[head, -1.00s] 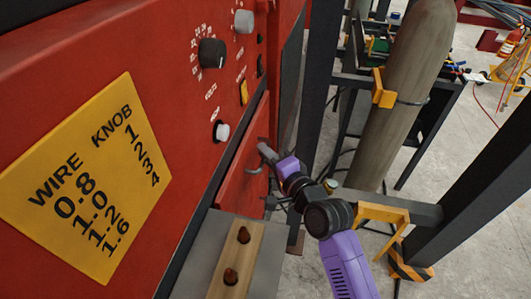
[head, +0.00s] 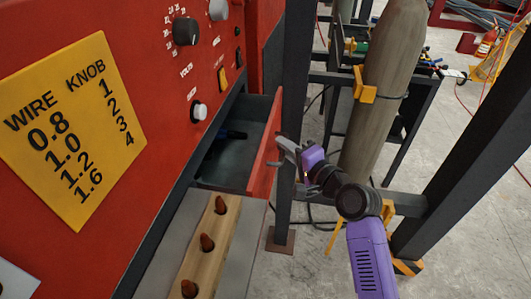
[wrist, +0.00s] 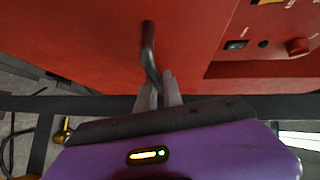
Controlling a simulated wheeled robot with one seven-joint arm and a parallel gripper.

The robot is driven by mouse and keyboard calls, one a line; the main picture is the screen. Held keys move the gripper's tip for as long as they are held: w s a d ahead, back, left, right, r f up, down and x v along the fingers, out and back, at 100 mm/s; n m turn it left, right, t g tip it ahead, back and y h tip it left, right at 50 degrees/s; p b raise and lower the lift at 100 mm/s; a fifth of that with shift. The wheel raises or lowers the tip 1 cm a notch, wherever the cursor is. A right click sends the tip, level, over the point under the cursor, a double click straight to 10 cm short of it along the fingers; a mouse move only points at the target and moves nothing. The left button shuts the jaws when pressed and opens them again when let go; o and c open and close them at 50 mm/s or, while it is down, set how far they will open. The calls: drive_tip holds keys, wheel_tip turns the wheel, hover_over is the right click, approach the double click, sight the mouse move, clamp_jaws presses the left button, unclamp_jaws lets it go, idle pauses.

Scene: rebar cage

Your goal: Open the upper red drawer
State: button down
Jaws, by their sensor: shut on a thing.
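The upper red drawer (head: 264,148) stands pulled out from the red machine in the head view. Its dark inside shows, with a dark blue-black object (head: 232,134) lying in it. My gripper (head: 282,150) is at the outer side of the drawer front. In the wrist view my gripper (wrist: 158,92) is shut on the grey bent handle (wrist: 149,50) of the drawer, gripping one end of it. The handle's other end meets the red front. In the head view the handle is mostly hidden by my gripper.
The red machine's panel (head: 150,40) has knobs and a yellow sign (head: 73,130). A wooden strip with brown pegs (head: 210,245) lies below the drawer. Dark posts (head: 297,110) and a grey gas cylinder (head: 385,90) stand to the right. Grey floor shows between them.

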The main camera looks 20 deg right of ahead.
drive_tip(key=s+d, duration=0.6)
drive_tip(key=d, duration=0.2)
drive_tip(key=shift+d+b, duration=0.25)
drive_tip(key=shift+b, duration=0.2)
drive_tip(key=shift+s, duration=0.1)
drive_tip(key=c, duration=1.8)
unclamp_jaws()
drive_tip(key=shift+o, duration=0.2)
drive_tip(key=s+d+r+b, duration=0.1)
drive_tip(key=s, duration=0.6)
drive_tip(key=shift+s, duration=0.3)
